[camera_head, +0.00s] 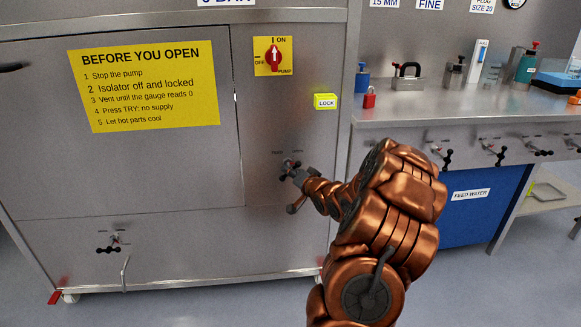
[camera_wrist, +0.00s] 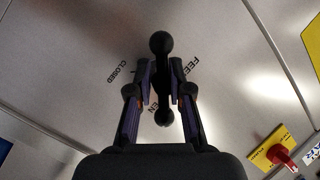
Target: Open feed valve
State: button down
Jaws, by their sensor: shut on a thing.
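The feed valve handle (camera_head: 291,163) is on the grey steel cabinet front, under small lettering that reads FEED in the head view. In the wrist view the black handle (camera_wrist: 160,43) has ball ends, one above and one below my fingers. My gripper (camera_head: 292,174) is shut on the handle. In the wrist view my gripper (camera_wrist: 162,82) has a finger on each side of the handle's middle. The lettering FEED, CLOSED and part of OPEN shows on the panel around the handle. The fingers hide part of the handle and lettering.
A red isolator switch (camera_head: 274,56) on a yellow plate and a yellow LOCK tag (camera_head: 325,101) sit above the valve. Another black valve handle (camera_head: 109,246) is low on the left. To the right, a bench (camera_head: 440,118) carries a red padlock (camera_head: 369,98) and several tools.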

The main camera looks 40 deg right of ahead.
jog(key=n+g, duration=0.1)
jog(key=n+g+h, duration=0.1)
jog(key=n, duration=0.1)
jog(key=shift+w+a+r+n, duration=0.15)
jog(key=shift+r+n, duration=0.15)
jog(key=shift+r, duration=0.05)
jog(key=shift+f+n+g+h+b, duration=0.1)
jog(key=shift+n+g+h+b, duration=0.6)
jog(key=shift+n+b, duration=0.8)
jog(key=c, duration=1.2)
grip_release()
jog(key=shift+a, duration=0.15)
jog(key=shift+f, duration=0.1)
jog(key=shift+d+g, duration=0.2)
jog(key=shift+g, duration=0.1)
jog(key=shift+v, duration=6.05)
